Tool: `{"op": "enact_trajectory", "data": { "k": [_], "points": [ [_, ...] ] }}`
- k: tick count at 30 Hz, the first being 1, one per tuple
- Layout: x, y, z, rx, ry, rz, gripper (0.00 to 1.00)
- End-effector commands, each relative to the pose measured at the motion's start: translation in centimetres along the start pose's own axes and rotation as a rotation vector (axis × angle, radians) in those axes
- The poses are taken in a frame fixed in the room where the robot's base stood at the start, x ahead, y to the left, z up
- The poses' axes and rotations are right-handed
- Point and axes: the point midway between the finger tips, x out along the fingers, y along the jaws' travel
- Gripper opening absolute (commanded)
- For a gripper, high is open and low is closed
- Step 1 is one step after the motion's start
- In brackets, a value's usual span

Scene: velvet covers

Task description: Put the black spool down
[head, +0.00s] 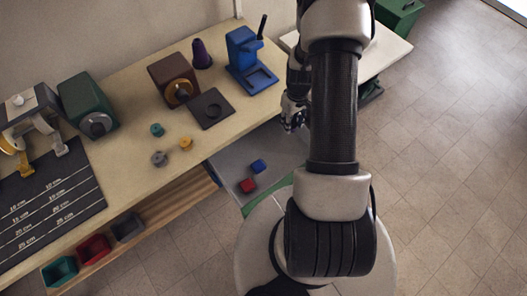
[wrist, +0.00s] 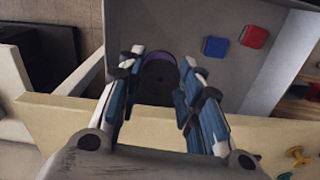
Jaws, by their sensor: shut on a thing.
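The black spool (wrist: 158,82) shows in the wrist view as a dark round thing with a purplish rim. It sits between the two fingers of my gripper (wrist: 158,78), which is shut on it. Behind it in that view is the grey surface of a tray. In the head view my gripper (head: 292,114) is beside the wooden bench's right part, near the grey tray (head: 228,165). My arm covers part of that area, and I cannot make out the spool there. Whether the spool touches anything below it, I cannot tell.
A blue block (head: 259,166) and a red block (head: 248,185) lie in the tray. Several small knobs lie in front.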

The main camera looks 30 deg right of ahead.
Motion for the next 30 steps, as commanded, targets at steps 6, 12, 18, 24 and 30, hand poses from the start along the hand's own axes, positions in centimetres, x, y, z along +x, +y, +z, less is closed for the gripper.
{"op": "enact_trajectory", "data": {
  "k": [6, 12, 18, 24, 30],
  "points": [
    [5.5, -0.1, 0.3, 0.0, -0.005, -0.003, 0.22],
    [11.0, -0.1, 0.3, 0.0, -0.005, -0.003, 0.22],
    [14.6, -0.1, 0.1, 0.0, -0.002, -0.001, 0.22],
    [15.8, -0.1, 0.1, 0.0, -0.002, -0.001, 0.22],
    [18.8, -0.1, 0.2, 0.0, -0.003, -0.002, 0.22]
  ]
}}
